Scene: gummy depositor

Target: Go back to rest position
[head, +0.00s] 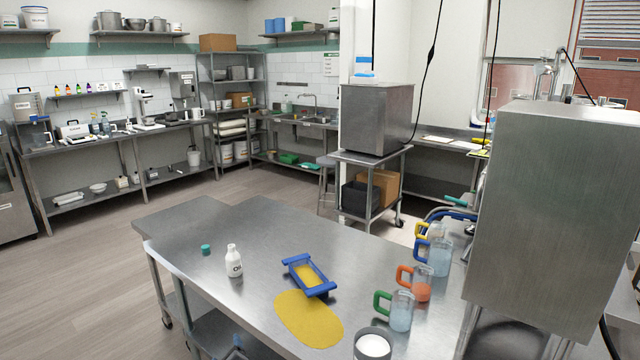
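Neither of my grippers can be made out in the head view. On the steel table (225,215) stands a white bottle (234,262) with dark lettering, upright. A small teal cap (206,249) lies apart from it, to its left. A blue frame with handles (308,275) sits on the table, with yellow showing inside it. A flat yellow sheet or puddle (308,318) lies in front of the frame.
Along the table's right side stand jugs with green (401,314), orange (421,287) and blue (439,258) handles. A yellow-handled one is behind. A cup of white material (373,345) is at the front. A large steel box (555,220) blocks the right. The left floor is clear.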

